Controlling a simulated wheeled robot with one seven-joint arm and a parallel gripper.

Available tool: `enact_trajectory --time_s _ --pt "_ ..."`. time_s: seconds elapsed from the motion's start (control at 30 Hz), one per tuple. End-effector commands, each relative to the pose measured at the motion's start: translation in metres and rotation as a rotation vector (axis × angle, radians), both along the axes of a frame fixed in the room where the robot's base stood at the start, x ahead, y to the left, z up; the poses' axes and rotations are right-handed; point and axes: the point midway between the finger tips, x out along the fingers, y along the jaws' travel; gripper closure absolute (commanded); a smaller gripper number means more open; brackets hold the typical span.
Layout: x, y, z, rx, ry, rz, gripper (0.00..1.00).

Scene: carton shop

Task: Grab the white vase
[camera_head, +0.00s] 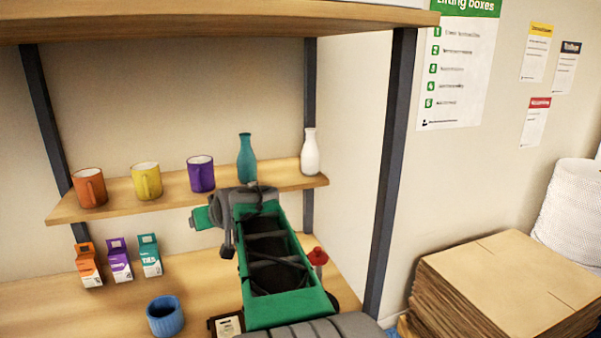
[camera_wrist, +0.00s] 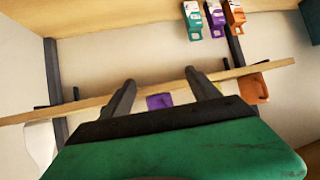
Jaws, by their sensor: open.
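The white vase (camera_head: 310,152) stands upright at the right end of the middle shelf, beside a teal vase (camera_head: 246,160). My gripper (camera_wrist: 160,78) shows in the wrist view, its two dark fingers apart with nothing held between them. In the head view my arm reaches toward the shelf below the teal vase, and the fingers are not clearly visible there. A pale patch at the left of the wrist view cannot be told for certain as the vase.
Orange (camera_head: 89,189), yellow (camera_head: 146,182) and purple (camera_head: 201,175) mugs stand left along the middle shelf (camera_head: 120,204). Small cartons (camera_head: 118,260) and a blue cup (camera_head: 165,317) are on the lower shelf. A dark post (camera_head: 391,170) stands right of the vase. Stacked cardboard (camera_head: 500,285) lies at right.

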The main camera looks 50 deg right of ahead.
Motion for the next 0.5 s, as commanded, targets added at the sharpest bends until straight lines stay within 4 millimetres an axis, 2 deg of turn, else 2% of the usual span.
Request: enact_trajectory --time_s 0.03,0.1,0.2,0.3,0.4,0.5 --pt "0.005 -0.076 -0.004 -0.033 -0.094 -0.083 0.24" --pt "-0.001 -0.16 0.017 -0.097 -0.229 -0.16 0.21" --pt "-0.03 -0.251 0.038 -0.18 -0.369 -0.248 0.21" --pt "-0.06 -0.306 0.054 -0.242 -0.459 -0.302 0.21" --pt "-0.07 -0.327 0.063 -0.268 -0.494 -0.32 0.21" --pt "-0.06 -0.336 0.067 -0.271 -0.5 -0.32 0.21"
